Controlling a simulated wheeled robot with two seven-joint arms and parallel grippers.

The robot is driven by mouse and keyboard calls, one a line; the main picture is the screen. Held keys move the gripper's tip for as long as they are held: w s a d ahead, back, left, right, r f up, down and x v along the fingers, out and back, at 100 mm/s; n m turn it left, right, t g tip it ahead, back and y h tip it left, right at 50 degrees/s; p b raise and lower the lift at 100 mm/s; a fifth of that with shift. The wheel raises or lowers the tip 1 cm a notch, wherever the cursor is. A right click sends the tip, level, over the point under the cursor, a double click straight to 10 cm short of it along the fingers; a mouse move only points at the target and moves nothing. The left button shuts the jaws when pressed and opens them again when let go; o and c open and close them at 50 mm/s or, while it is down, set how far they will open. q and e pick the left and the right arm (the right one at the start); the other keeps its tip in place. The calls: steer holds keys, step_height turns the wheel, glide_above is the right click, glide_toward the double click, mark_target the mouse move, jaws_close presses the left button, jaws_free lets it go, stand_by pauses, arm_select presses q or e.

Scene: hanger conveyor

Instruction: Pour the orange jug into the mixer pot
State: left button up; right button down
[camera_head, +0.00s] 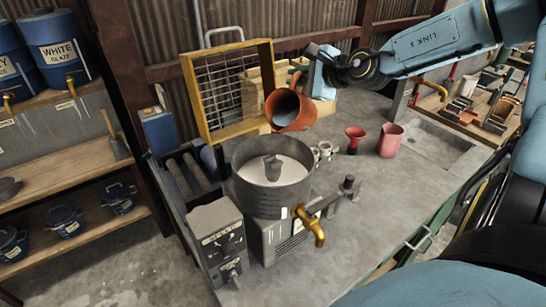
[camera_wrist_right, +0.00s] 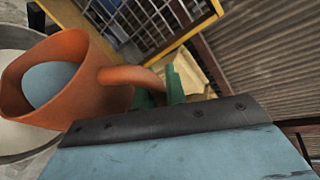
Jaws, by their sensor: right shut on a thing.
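The orange jug (camera_head: 289,107) is held in the air beyond and to the right of the mixer pot (camera_head: 272,190), tilted with its mouth toward the pot side. In the right wrist view the jug (camera_wrist_right: 85,75) shows blue-grey contents inside, and the pot's rim (camera_wrist_right: 30,160) lies behind it. My right gripper (camera_head: 306,80) is shut on the jug's handle; its green fingertips (camera_wrist_right: 160,90) show at the handle. The pot holds a pale liquid with a grey stirrer in the middle. No stream shows between jug and pot. My left gripper is not in view.
A yellow-framed wire rack (camera_head: 228,90) stands behind the pot. A red funnel (camera_head: 355,139) and a pink cup (camera_head: 390,140) stand on the grey bench to the right.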

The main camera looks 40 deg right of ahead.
steer(key=shift+s+a+n+h+b, duration=0.1)
steer(key=shift+a+n+h+b, duration=0.2)
steer(key=shift+b, duration=0.35)
stand_by(0.3)
steer(key=shift+s+a+n+t+b, duration=0.15)
steer(key=shift+a+n+t+b, duration=0.25)
steer(key=shift+b, duration=0.75)
steer(key=shift+a, duration=0.1)
steer(key=shift+s+a+f+n+h+b, duration=0.15)
steer(key=shift+a+n+h+b, duration=0.35)
steer(key=shift+b, duration=0.9)
stand_by(0.5)
steer(key=shift+s+a+f+n+t+h+b, duration=0.2)
steer(key=shift+a+n+t+h+b, duration=0.25)
steer(key=shift+b, duration=1.1)
steer(key=shift+a, duration=0.15)
